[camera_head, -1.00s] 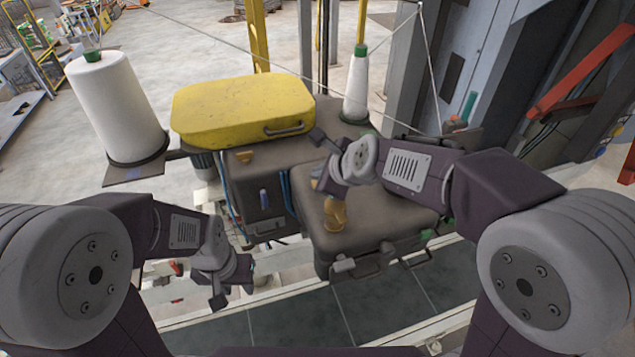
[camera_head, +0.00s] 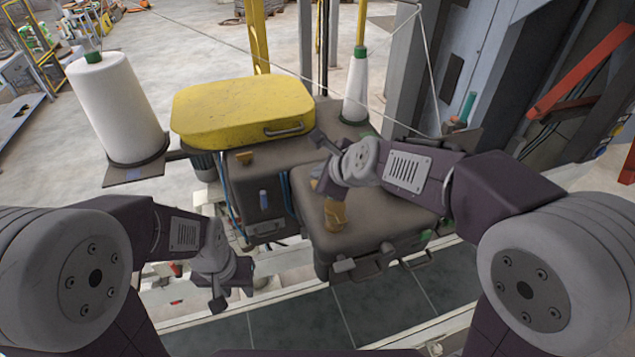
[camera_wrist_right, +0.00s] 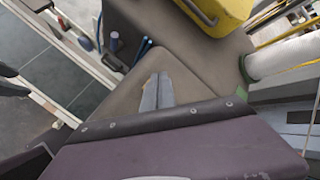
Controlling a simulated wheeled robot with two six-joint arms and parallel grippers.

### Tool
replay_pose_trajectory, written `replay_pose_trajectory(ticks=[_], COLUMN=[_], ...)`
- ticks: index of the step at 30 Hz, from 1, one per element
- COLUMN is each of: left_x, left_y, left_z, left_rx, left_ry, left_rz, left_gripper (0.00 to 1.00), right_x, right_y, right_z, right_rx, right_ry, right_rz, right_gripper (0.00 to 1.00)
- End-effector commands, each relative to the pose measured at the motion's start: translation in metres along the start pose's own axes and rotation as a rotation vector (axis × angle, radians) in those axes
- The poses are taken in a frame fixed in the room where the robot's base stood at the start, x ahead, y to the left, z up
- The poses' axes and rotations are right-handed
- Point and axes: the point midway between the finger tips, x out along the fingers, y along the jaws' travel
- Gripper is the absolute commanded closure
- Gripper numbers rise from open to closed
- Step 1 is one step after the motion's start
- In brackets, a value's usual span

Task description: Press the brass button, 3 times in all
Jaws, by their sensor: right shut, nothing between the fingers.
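A brass-coloured cylinder (camera_head: 335,214), which looks like the brass button, stands on the dark rounded top of the machine's right-hand box (camera_head: 375,220) in the head view. My right gripper (camera_head: 332,196) is right over it and covers its upper part; I cannot tell whether they touch.
A yellow cover (camera_head: 243,108) with a handle lies behind the box. White thread cones stand at the left (camera_head: 115,105) and at the back (camera_head: 355,88). A blue knob (camera_head: 263,198) sits on the left-hand box. Grey panels (camera_head: 370,305) are clear in front.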

Motion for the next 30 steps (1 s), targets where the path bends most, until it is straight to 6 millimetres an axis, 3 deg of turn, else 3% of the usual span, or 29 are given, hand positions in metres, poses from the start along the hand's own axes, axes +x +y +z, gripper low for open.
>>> replay_pose_trajectory(ticks=[1,4,16,24,30], left_x=[0.003,0.004,0.004,-0.011,-0.010], left_y=[0.000,0.000,0.000,0.000,0.000], left_z=[0.000,0.000,0.000,-0.001,-0.001], left_rx=[0.000,0.000,0.000,0.000,0.000], left_ry=[0.000,0.000,0.000,0.000,0.000], left_rz=[0.000,0.000,0.000,0.000,0.000], left_gripper=[0.64,0.64,0.64,0.64,0.64], right_x=[0.006,0.007,0.007,-0.002,-0.002], right_y=[0.011,0.013,0.013,0.006,0.006], right_z=[-0.008,-0.009,-0.009,-0.003,-0.003], right_rx=[-0.002,-0.002,-0.004,-0.004,-0.003], right_ry=[0.016,0.017,0.017,0.017,0.016], right_rz=[0.028,0.029,0.029,0.030,0.026], right_gripper=[1.00,1.00,1.00,1.00,1.00])
